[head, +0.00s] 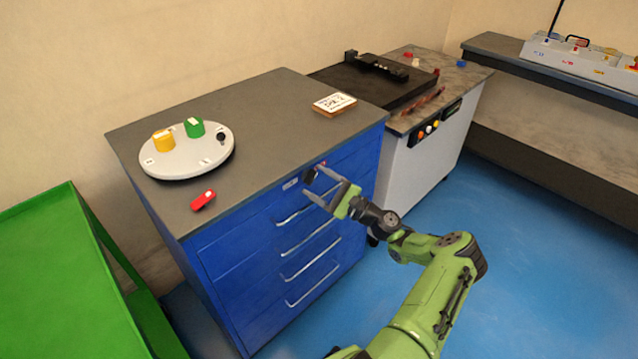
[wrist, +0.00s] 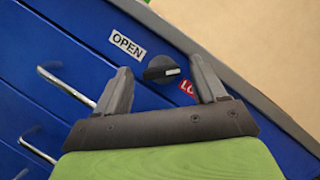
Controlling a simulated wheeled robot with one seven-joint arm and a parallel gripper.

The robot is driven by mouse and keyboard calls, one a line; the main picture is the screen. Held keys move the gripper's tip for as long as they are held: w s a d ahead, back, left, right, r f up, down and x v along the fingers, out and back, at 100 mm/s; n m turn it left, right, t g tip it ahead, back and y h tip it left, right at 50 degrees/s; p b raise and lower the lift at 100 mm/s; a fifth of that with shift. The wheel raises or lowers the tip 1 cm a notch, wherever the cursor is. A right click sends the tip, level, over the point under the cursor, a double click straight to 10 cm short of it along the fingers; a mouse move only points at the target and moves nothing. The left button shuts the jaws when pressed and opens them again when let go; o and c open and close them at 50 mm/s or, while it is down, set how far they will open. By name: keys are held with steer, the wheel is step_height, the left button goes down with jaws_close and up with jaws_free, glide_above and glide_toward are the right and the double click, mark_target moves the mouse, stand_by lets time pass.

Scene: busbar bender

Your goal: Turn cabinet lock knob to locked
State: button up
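The blue cabinet (head: 262,245) stands in the middle of the head view, with several drawers with bar handles. Its black lock knob (wrist: 160,68) is on the upper front, between a white OPEN label (wrist: 127,44) and a partly hidden red label (wrist: 187,88) starting "LO". A pale mark on the knob points toward the red label side. My gripper (wrist: 158,82) is open, with one finger on each side of the knob; I cannot tell whether they touch it. In the head view my gripper (head: 318,188) is at the cabinet's top front edge and largely hides the knob.
On the cabinet top are a round white tray (head: 180,168) with yellow and green pieces, a red object (head: 203,200) and a small sign (head: 334,103). A grey machine (head: 422,145) stands to the right, a green table (head: 50,270) to the left. The blue floor in front is open.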

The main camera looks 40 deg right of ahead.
steer(key=v, duration=1.5)
steer(key=shift+s, duration=0.4)
